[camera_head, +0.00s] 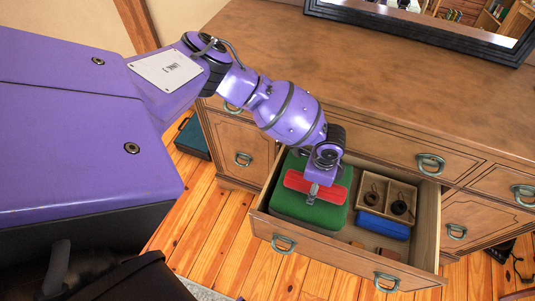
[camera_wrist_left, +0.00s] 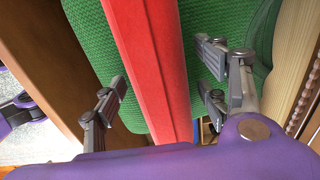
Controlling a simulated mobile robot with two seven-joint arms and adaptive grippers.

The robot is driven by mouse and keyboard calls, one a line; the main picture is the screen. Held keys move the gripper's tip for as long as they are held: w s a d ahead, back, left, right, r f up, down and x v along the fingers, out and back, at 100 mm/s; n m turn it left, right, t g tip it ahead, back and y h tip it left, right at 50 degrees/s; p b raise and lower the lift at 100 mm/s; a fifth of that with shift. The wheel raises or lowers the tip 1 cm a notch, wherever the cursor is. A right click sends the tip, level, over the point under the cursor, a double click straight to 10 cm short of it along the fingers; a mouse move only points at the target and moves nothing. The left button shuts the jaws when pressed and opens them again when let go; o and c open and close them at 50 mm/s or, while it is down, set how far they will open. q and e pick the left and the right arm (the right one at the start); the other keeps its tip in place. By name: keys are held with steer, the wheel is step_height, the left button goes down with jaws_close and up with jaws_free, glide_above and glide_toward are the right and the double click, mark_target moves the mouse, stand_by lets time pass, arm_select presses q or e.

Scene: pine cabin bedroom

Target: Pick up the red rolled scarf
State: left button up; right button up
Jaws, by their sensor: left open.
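The red rolled scarf (camera_head: 335,194) lies on top of a folded green knit item (camera_head: 292,211) at the left side of the open drawer. My left gripper (camera_head: 313,191) points down over the scarf. In the left wrist view the red scarf (camera_wrist_left: 143,50) runs lengthwise between the open fingers of my left gripper (camera_wrist_left: 160,88), with a finger on each side and gaps between them and the scarf. Whether the fingertips touch the green knit (camera_wrist_left: 208,20) cannot be told. My right gripper is not in view.
The open drawer (camera_head: 345,246) also holds a divided tray (camera_head: 387,188) with dark coiled items, a blue roll (camera_head: 382,228) and small brown items at its front. The wooden dresser top (camera_head: 390,85) is bare, with a dark-framed mirror (camera_head: 440,32) at its back.

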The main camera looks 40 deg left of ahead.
arm_select(q)
steer(key=c, duration=1.3)
steer(key=shift+r, duration=0.1)
steer(key=shift+c, duration=0.2)
